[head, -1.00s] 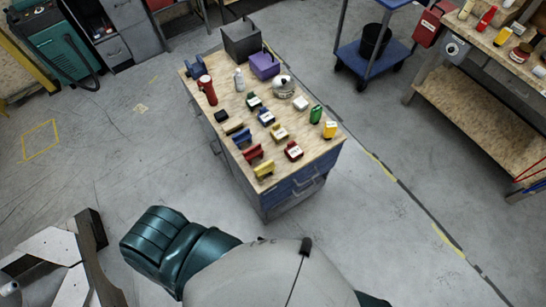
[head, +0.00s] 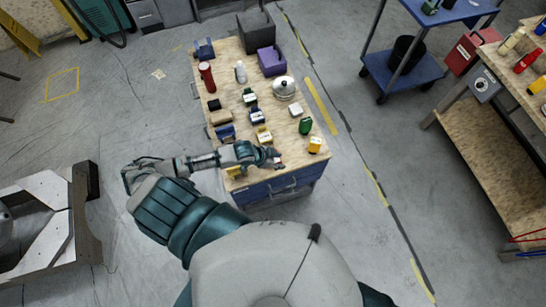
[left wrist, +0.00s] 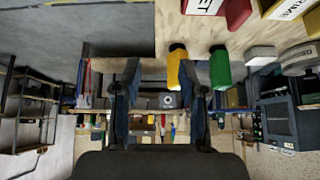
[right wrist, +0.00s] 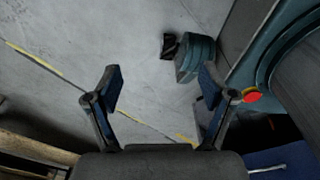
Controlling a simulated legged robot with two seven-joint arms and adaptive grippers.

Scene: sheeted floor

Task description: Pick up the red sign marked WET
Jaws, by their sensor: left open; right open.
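The red sign (left wrist: 236,12) is at the top edge of the left wrist view, cut off by the frame. Its white label (left wrist: 204,5) shows the letters "ET". In the head view it is mostly hidden by my left gripper (head: 270,154), which is over the front end of the wooden-topped cabinet (head: 228,62). In the left wrist view the left gripper (left wrist: 163,85) is open, with nothing held between its fingers, and the sign lies above and right of them. My right gripper (right wrist: 161,88) is open and empty above the bare floor, outside the head view.
A green item (head: 305,125) and a yellow item (head: 315,145) stand close to the left gripper. A blue cart (head: 402,72) stands right; open floor lies between.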

